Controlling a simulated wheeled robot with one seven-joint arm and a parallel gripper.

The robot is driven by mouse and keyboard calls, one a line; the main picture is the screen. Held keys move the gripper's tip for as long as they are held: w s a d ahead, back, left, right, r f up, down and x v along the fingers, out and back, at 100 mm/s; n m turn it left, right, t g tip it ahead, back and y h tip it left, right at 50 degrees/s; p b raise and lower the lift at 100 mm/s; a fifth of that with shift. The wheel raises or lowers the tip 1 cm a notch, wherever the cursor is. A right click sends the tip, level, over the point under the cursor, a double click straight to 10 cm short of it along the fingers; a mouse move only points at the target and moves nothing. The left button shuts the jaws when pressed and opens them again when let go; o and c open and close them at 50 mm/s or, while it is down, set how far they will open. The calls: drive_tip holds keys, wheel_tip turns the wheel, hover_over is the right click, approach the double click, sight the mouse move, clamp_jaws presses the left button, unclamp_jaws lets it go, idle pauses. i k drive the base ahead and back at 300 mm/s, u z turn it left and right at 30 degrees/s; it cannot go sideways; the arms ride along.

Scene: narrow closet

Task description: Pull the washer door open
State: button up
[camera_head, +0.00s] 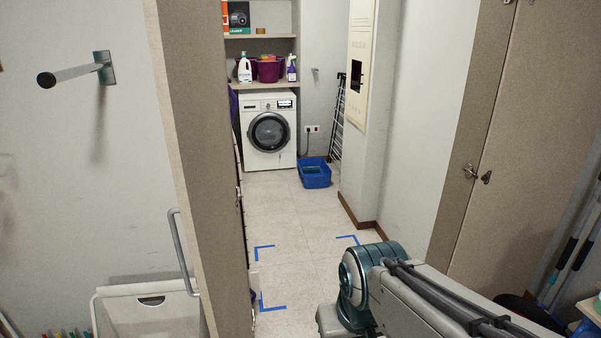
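The white washer (267,129) stands at the far end of the narrow closet, under a shelf. Its round door (269,133), dark glass with a grey ring, faces me and looks shut. My arm reaches in from the bottom right, with a teal joint and grey links, far from the washer. My gripper is not in view, so I cannot see its fingers.
A blue bin (315,173) sits on the floor just right of the washer's front. A tall wooden panel (200,150) bounds the left side, a wall juts in at right. The tiled floor (285,215) between is clear, with blue tape marks.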

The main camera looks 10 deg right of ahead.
sight(250, 133)
drive_tip(key=z, duration=0.25)
drive_tip(key=i, duration=0.75)
drive_tip(key=z, duration=0.7)
drive_tip(key=i, duration=3.55)
drive_tip(key=u, duration=0.85)
drive_tip(key=i, duration=0.8)
drive_tip(key=u, duration=0.6)
drive_tip(key=i, duration=2.95)
drive_tip(key=z, duration=0.8)
